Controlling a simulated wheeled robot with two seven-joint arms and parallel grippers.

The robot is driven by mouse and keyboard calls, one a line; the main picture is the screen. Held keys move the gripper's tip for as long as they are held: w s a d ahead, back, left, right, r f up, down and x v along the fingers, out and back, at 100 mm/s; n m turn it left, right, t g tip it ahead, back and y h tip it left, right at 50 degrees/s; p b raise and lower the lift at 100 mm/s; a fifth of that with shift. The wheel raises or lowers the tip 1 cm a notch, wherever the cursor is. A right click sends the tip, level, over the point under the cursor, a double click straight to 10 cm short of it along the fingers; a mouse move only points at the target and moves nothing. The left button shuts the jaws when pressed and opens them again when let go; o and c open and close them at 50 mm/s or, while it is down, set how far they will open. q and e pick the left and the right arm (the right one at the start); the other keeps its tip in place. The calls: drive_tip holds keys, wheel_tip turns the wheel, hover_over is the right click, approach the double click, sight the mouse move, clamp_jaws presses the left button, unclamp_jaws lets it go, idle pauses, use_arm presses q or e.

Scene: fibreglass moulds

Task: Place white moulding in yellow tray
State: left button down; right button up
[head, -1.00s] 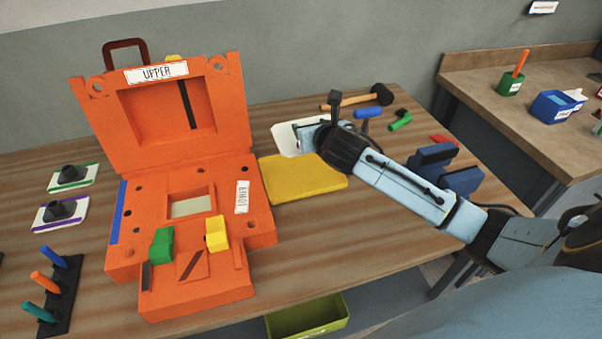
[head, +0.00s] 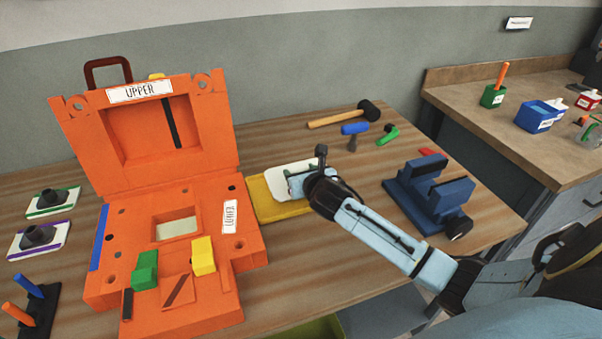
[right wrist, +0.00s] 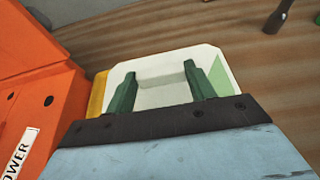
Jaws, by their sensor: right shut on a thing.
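The white moulding (head: 278,181) is a pale, shallow, rounded piece held in my right gripper (head: 297,181). In the head view it overlaps the yellow tray (head: 261,203), covering much of it. I cannot tell whether it rests on the tray or hangs just above it. In the right wrist view the two dark green fingers (right wrist: 164,82) are over the moulding (right wrist: 150,68), shut on part of it. A strip of the yellow tray (right wrist: 98,97) shows at its left there. My left gripper is not in view.
The open orange mould (head: 190,215) stands close at the tray's left. A blue vise (head: 425,195) stands to the right of my arm. A mallet (head: 345,115), a blue-handled tool (head: 354,129) and a green one (head: 387,136) lie behind.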

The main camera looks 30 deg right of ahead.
drive_tip(key=o, duration=1.1)
drive_tip(key=shift+f, duration=0.1)
drive_tip(key=shift+r, duration=0.2)
drive_tip(key=p+v, duration=0.2)
drive_tip(key=v, duration=1)
drive_tip(key=shift+s+f, duration=0.1)
drive_tip(key=shift+f, duration=0.1)
